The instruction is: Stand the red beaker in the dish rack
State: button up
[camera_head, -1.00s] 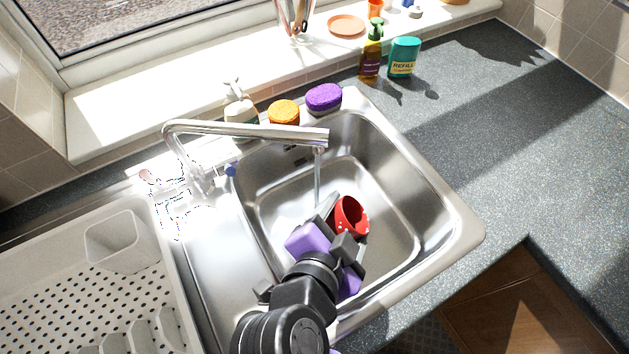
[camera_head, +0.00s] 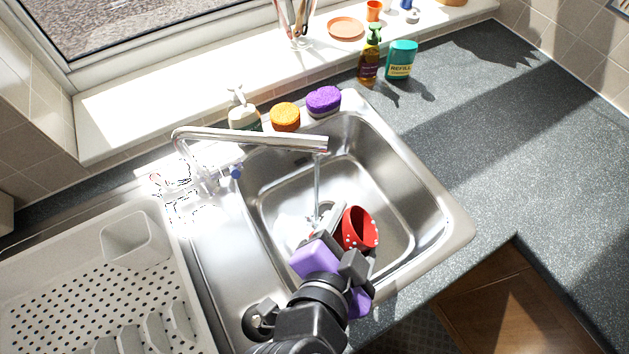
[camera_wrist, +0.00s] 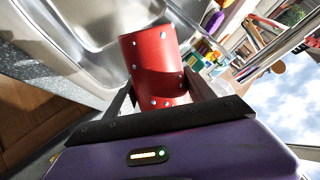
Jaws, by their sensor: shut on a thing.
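The red beaker (camera_head: 360,228), with pale dots, is between the fingers of my gripper (camera_head: 345,230), over the steel sink basin. In the wrist view the red beaker (camera_wrist: 153,62) sits between both dark fingers of my gripper (camera_wrist: 160,92), which is shut on it. In the head view its open mouth faces right and toward the camera, so it is tilted. The pale dish rack (camera_head: 90,285) is at the left, with a perforated floor, several upright dividers and a cup-like holder at its back. Nothing shows in its visible part.
The tap (camera_head: 250,138) arches over the sink (camera_head: 400,165), with water running down beside my gripper. A soap bottle (camera_head: 240,110), an orange sponge (camera_head: 285,116) and a purple sponge (camera_head: 323,100) stand along the back rim. The right counter (camera_head: 500,130) is mostly clear.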

aim_at(54, 304)
jog(key=k, duration=1)
